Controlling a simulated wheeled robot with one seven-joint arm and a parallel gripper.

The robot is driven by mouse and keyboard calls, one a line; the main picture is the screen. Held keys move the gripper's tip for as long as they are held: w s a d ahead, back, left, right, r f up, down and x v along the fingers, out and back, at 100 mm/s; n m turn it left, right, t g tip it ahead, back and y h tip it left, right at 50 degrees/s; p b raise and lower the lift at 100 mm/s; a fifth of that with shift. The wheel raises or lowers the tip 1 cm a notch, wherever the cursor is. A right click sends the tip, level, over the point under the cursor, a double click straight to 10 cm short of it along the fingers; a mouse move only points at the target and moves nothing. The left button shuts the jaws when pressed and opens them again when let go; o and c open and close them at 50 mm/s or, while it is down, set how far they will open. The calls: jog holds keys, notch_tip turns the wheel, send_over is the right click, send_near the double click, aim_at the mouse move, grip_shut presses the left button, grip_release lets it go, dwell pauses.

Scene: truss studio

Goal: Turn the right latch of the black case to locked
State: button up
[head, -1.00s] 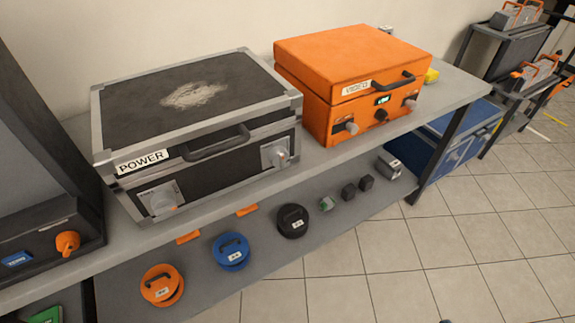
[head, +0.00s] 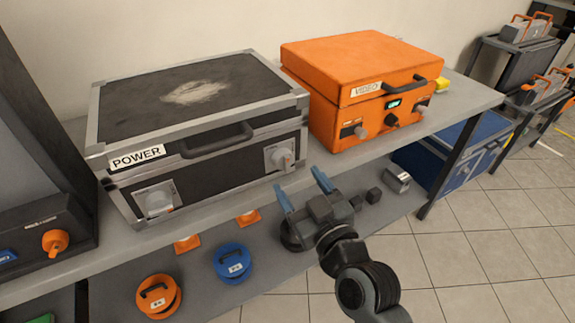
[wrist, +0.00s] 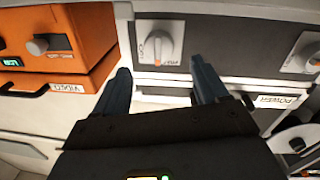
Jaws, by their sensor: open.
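The black case (head: 235,160), labelled POWER, sits on the shelf with its lid shut. Its right latch (head: 281,156) is a light grey knob on a grey plate at the right of the front face; in the wrist view it shows as a knob (wrist: 158,46) just beyond my fingertips, with an orange mark and small lettering. Its left latch (head: 157,201) is a similar knob on the front's left side. My gripper (head: 301,186) is open and empty, its blue fingers (wrist: 161,72) pointing toward the right latch, apart from it. I cannot read the latch's setting.
An orange VIDEO case (head: 350,95) with knobs stands close to the right of the black case. The black case's handle (head: 217,140) juts out between the latches. Orange (head: 159,295) and blue (head: 233,262) reels lie on the lower shelf.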

aim_at(287, 165)
jog(key=shift+p+x, duration=0.3)
jog(key=shift+x, duration=2.9)
jog(key=shift+c, duration=0.4)
jog(key=c, duration=1)
